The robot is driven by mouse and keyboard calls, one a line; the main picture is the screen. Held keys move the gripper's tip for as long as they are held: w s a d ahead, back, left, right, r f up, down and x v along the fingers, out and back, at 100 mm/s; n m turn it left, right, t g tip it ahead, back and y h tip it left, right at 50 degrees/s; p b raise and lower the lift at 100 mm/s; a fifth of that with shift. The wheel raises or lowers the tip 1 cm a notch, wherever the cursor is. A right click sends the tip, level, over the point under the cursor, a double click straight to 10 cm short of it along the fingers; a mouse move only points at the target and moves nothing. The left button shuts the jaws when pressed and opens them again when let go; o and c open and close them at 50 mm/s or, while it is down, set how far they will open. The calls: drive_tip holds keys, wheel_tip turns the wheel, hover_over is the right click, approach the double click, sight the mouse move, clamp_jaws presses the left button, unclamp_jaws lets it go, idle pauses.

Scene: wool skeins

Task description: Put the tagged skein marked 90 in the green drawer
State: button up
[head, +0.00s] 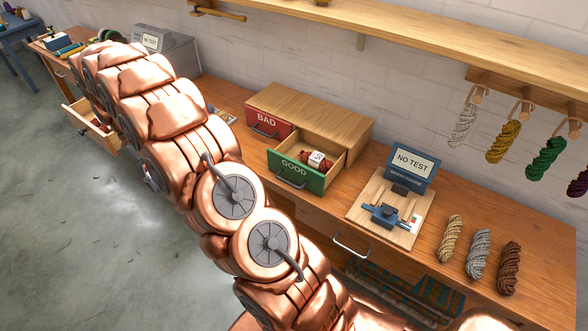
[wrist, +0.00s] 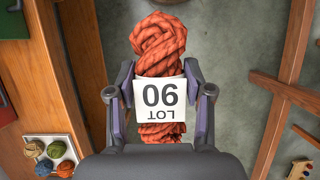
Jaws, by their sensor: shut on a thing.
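In the wrist view, my gripper (wrist: 160,92) is shut on an orange-red twisted skein (wrist: 160,45). Its white tag (wrist: 160,97) faces the camera and reads LOT 90, upside down in the picture. The floor shows beneath the skein. In the head view, my arm hides most of the gripper and skein. The green drawer (head: 306,184), labelled GOOD, stands open in a small wooden cabinet on the bench. A dark red skein (head: 307,157) with a white tag lies inside it; its number is not clear. The gripper is away from this drawer, to its left.
The red BAD drawer (head: 266,123) is shut beside the green one. A blue device with a NO TEST screen (head: 414,163) stands to the right. Several skeins (head: 479,253) lie on the bench; others hang from pegs. An open wooden drawer (head: 92,125) juts out at left.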

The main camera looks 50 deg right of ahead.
drive_tip(key=s+d+f+b, duration=0.1)
drive_tip(key=s+d+b, duration=0.1)
drive_tip(key=d, duration=0.9)
drive_tip(key=s+d+f+b, duration=0.1)
drive_tip(key=d, duration=1)
drive_tip(key=s+d+f+b, duration=0.1)
drive_tip(key=s+d, duration=0.7)
drive_tip(key=d, duration=0.2)
drive_tip(key=s+d+b, duration=0.2)
drive_tip(key=s+d, duration=0.6)
drive_tip(key=d, duration=0.2)
drive_tip(key=f+p, duration=0.1)
drive_tip(key=f, duration=0.1)
drive_tip(key=f+p, duration=0.1)
drive_tip(key=f, duration=0.2)
drive_tip(key=f+p, duration=0.1)
drive_tip(key=f, duration=0.2)
drive_tip(key=shift+w+d+f, duration=0.15)
drive_tip(key=shift+w, duration=0.1)
drive_tip(key=shift+f, duration=0.35)
drive_tip(key=shift+f, duration=0.15)
drive_tip(key=o, duration=1.1)
drive_tip(key=shift+o, duration=0.2)
